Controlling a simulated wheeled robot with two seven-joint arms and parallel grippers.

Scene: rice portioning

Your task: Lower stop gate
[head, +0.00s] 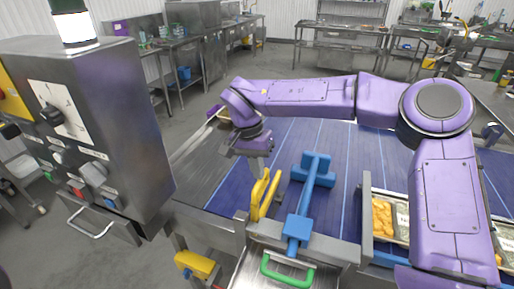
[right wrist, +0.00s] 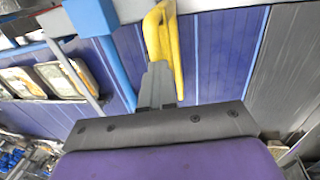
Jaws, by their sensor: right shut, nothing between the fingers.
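A blue T-shaped piece (head: 305,200) lies over the blue conveyor, with its long bar running to the near metal edge. It looks like the stop gate, though I cannot tell for sure. A yellow looped handle (head: 264,196) stands at the conveyor's near edge, left of the blue piece. The handle also shows in the right wrist view (right wrist: 169,45), with the blue piece (right wrist: 117,72) left of it. My right gripper (head: 259,172) is shut and empty, pointing down at the yellow handle. Its fingertips (right wrist: 157,68) overlap the handle in the picture; I cannot tell whether they touch. My left gripper is not in view.
A metal control box (head: 150,130) with knobs stands at the left. A metal tray with a green handle (head: 287,270) sits in front. Food trays (head: 384,240) stand right of the blue piece, beside my right arm. The conveyor (head: 222,185) is clear left of the handle.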

